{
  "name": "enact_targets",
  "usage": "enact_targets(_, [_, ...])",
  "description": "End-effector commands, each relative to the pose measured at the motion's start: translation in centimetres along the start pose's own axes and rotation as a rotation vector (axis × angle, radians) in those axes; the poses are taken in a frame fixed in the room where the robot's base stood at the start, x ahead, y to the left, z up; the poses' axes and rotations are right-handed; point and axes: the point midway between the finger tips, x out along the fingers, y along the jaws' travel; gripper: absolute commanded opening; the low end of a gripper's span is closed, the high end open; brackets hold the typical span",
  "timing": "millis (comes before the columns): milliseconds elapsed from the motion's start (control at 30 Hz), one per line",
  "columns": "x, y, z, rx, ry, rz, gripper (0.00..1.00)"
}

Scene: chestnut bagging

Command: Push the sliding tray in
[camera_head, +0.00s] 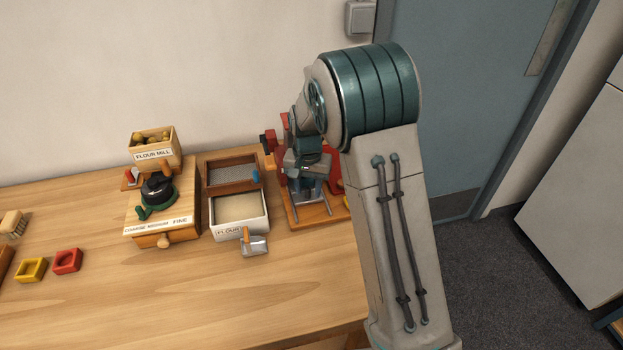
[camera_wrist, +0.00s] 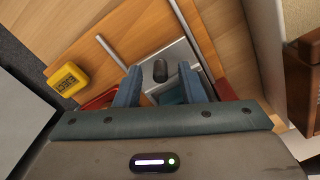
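The sliding tray (camera_wrist: 178,52) shows in the wrist view as a light grey plate between two metal rods. A dark rounded knob (camera_wrist: 160,71) stands on it. My gripper (camera_wrist: 160,80) is open, with one blue-grey finger on each side of the knob and gaps between. Whether the fingers touch the tray, I cannot tell. In the head view my gripper (camera_head: 308,184) points down over the wooden base (camera_head: 312,218) of a red machine (camera_head: 270,142). The rods (camera_head: 292,213) stick out toward the table's front. My arm and gripper hide most of the machine and tray.
Left of the machine stand a white flour box (camera_head: 239,228) with a scoop (camera_head: 255,245) and a wooden sieve box (camera_head: 231,187). Further left is the flour mill (camera_head: 165,236). The table's front middle is clear.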

Motion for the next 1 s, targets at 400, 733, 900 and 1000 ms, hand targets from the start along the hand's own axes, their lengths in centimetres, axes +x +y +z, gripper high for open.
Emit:
enact_targets(400, [-7.6, -0.1, -0.2, -0.002, 0.006, -0.004, 0.36])
enact_targets(733, [-13.0, -0.1, -0.2, 0.001, 0.003, -0.002, 0.36])
enact_targets(900, [-13.7, 0.0, -0.2, 0.001, 0.002, -0.001, 0.36])
enact_targets(1000, [-13.7, 0.0, -0.2, 0.000, 0.001, -0.001, 0.36])
